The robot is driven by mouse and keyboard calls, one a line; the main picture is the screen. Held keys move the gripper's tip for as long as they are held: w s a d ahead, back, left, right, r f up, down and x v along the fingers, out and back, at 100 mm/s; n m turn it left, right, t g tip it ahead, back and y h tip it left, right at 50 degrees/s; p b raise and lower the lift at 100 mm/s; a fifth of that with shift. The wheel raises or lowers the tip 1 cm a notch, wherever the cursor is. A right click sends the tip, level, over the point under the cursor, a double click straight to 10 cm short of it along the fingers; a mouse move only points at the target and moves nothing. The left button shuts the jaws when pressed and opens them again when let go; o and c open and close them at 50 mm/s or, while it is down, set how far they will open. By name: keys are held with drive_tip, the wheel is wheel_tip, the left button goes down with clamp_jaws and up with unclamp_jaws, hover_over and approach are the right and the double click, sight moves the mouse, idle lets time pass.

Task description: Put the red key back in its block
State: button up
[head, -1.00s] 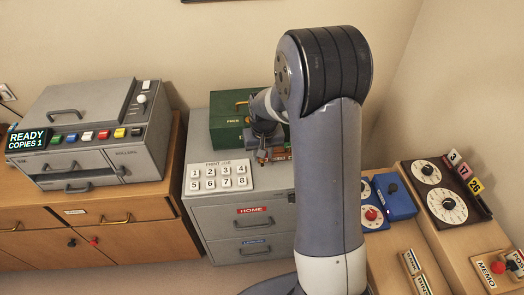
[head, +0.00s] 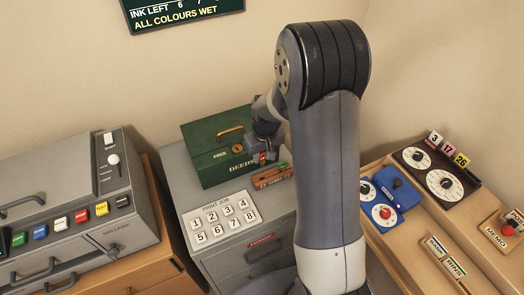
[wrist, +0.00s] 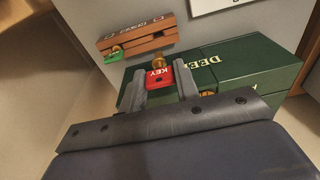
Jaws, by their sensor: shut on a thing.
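My gripper (wrist: 162,88) is shut on the red key (wrist: 165,76), which is marked KEY and has a brass end pointing away from the fingers. In the head view my gripper (head: 265,148) holds the red key (head: 263,157) in front of the green DEEDS box, just behind the wooden key block. The block (wrist: 150,44) is reddish brown with lettering on its side; it also shows in the head view (head: 268,180). A green key (wrist: 115,51) is at one end of it. The key appears apart from the block. Its slot for the red key cannot be made out.
The green DEEDS box (head: 207,167) stands close behind and beside my gripper. A white PRINT JOB keypad (head: 222,218) lies in front on the grey cabinet. A printer (head: 70,190) stands at the left. Wooden surfaces with dials (head: 445,184) are at the right.

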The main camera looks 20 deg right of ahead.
sight(263, 163)
drive_tip(key=shift+a+f+b, duration=0.1)
drive_tip(key=shift+f+b, duration=1.5)
drive_tip(key=shift+f, duration=0.95)
drive_tip(key=shift+f+b, duration=0.8)
drive_tip(key=shift+f, duration=0.1)
drive_tip(key=shift+f+b, duration=0.75)
drive_tip(key=shift+f, duration=0.1)
drive_tip(key=o, duration=1)
drive_tip(key=shift+o, duration=0.2)
drive_tip(key=r, duration=0.3)
drive_tip(key=s+r, duration=0.1)
drive_tip(key=r, duration=0.6)
drive_tip(key=shift+s+r, duration=0.15)
drive_tip(key=shift+r, duration=0.25)
